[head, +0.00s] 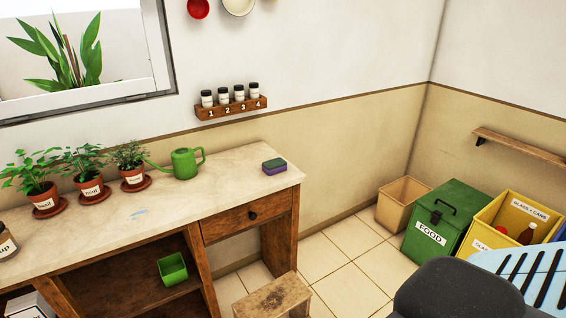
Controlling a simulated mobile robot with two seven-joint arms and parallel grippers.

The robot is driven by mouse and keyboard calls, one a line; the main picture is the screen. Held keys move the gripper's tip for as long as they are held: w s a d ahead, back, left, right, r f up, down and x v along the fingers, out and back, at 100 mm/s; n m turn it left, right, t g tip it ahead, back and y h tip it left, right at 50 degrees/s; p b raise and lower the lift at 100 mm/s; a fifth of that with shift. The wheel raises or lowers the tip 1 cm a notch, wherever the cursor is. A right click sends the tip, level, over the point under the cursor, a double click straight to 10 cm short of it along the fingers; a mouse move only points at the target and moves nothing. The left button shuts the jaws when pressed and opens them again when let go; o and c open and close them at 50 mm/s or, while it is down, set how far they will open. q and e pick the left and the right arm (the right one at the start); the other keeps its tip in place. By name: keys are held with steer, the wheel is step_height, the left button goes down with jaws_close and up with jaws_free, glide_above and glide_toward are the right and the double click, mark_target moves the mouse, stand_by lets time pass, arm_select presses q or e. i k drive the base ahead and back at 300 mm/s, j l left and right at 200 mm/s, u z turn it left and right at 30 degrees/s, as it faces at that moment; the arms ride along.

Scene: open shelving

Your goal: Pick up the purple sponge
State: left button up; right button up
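The purple sponge (274,169) lies flat near the right end of the pale countertop (225,170). Its upper layer is dark green and its lower layer is purple. It is close to the counter's right edge, with nothing on top of it. Neither of my grippers shows in the head view.
A green watering can (184,164) and potted herbs stand left of the sponge. A numbered spice rack (231,109) hangs above on the wall. A wooden stool (273,299) stands before the counter. Bins, including the green food bin (446,217), stand right. A dark rounded shape fills the lower right.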

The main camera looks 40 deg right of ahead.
mark_target(277, 165)
steer(key=i+l, duration=0.1)
steer(key=l, duration=0.45)
steer(key=i+l, duration=0.1)
steer(key=l, duration=0.4)
steer(key=i+l, duration=0.1)
steer(key=l, duration=0.45)
steer(key=i+l, duration=0.1)
steer(key=l, duration=0.4)
steer(key=i+l, duration=0.1)
steer(key=l, duration=0.45)
steer(key=i+l, duration=0.1)
steer(key=l, duration=0.4)
steer(key=i+l, duration=0.1)
steer(key=l, duration=0.45)
